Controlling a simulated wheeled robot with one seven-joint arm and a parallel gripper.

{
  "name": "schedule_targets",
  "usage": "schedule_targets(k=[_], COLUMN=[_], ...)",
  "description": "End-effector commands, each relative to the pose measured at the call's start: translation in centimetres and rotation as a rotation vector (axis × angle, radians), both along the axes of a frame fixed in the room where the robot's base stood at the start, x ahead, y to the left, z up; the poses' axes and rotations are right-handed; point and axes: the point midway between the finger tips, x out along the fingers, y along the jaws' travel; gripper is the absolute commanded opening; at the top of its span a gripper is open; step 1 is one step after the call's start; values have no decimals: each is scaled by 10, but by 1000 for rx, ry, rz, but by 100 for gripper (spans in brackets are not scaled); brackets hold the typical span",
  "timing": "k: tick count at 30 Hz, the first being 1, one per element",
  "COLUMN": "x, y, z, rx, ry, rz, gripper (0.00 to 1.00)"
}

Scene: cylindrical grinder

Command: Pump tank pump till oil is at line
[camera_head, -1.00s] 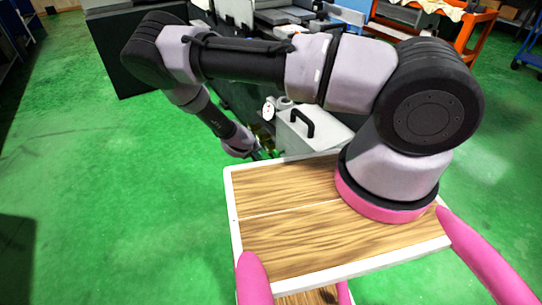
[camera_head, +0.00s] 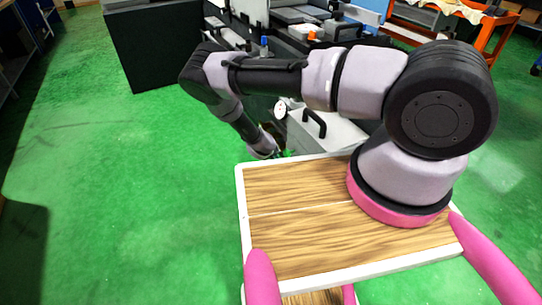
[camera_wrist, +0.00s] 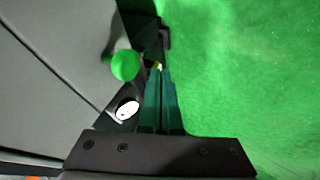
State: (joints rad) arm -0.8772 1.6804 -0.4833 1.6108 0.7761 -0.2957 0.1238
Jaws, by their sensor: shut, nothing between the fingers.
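My gripper (camera_wrist: 160,70) is shut and empty in the wrist view, with its two dark green fingers together. A round green knob (camera_wrist: 125,65) is just left of the fingertips, apparently apart from them. A white round gauge (camera_wrist: 128,108) is below the knob, left of the fingers. In the head view the gauge (camera_head: 281,109) is on the near side of a grey tank (camera_head: 335,130) with a black handle (camera_head: 314,122) on top.
A dark cabinet (camera_head: 150,45) stands at the back left. The grinder (camera_head: 300,25) is behind my arm. An orange cart (camera_head: 440,30) is at the back right. The green floor (camera_head: 120,190) is clear at left. The grey machine panel (camera_wrist: 50,75) is close left of my fingers.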

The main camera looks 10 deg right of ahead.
Motion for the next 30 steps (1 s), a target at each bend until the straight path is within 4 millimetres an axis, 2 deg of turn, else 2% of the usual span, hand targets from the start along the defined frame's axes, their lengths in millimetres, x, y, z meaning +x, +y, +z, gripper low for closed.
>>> schedule_targets(k=[1,6,20,26,30], x=[3,8,10,16,17], y=[-10,-25,-30,-51,-52], z=[2,2,2,2,2], rx=[2,1,1,1,0], ry=[-1,0,-1,-1,-2], rz=[-8,-6,-3,-5,-3], gripper=[0,0,0,0,0])
